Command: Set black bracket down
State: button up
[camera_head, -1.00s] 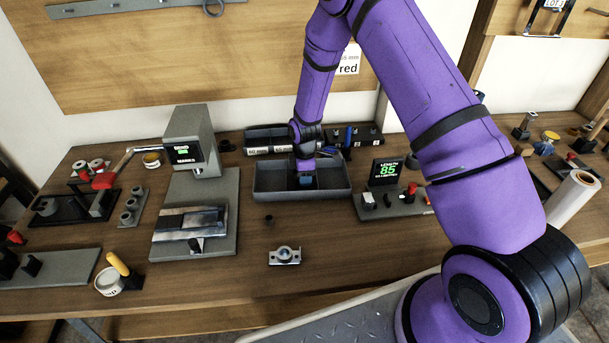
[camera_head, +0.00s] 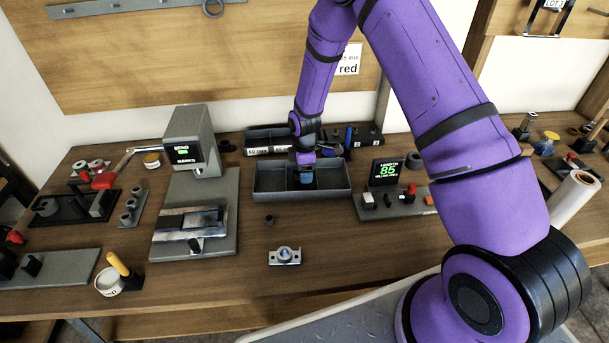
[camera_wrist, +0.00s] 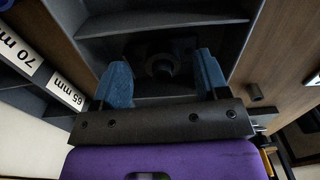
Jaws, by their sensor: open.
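My gripper (camera_wrist: 164,85) is open, its two blue fingers apart, low over the grey divided tray (camera_head: 262,190) on the bench. In the wrist view a black bracket (camera_wrist: 158,48) with a round boss lies in the tray compartment, just beyond and between the fingertips. I see a gap between it and each finger. In the head view the gripper (camera_head: 305,178) is over the tray and the bracket cannot be made out there. The tray wall also shows in the wrist view (camera_wrist: 165,20).
A silver bracket (camera_head: 285,256) and a small dark ring (camera_head: 269,219) lie on the bench in front of the tray. A grey press (camera_head: 192,140) stands left, a display reading 85 (camera_head: 387,171) right. A labelled bin (camera_head: 257,150) is behind.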

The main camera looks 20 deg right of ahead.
jog(key=s+d+r+m+t, duration=0.15)
jog(key=s+r, duration=0.25)
jog(key=r, duration=0.8)
jog(key=s+d+r+m, duration=0.1)
jog(key=s+r+m, duration=0.25)
jog(key=r, duration=0.75)
jog(key=s+d+r+m+t, duration=0.15)
jog(key=s+r, duration=0.25)
jog(key=r, duration=0.8)
jog(key=s+d+r+m+t, duration=0.1)
jog(key=s+r+m, duration=0.3)
jog(key=s, duration=0.8)
jog(key=s+d+r+m+t, duration=0.1)
jog(key=s+r+m, duration=0.4)
jog(key=s, duration=0.7)
jog(key=shift+s+d+r, duration=0.35)
jog(key=shift+d+r, duration=0.1)
jog(key=shift+r, duration=0.15)
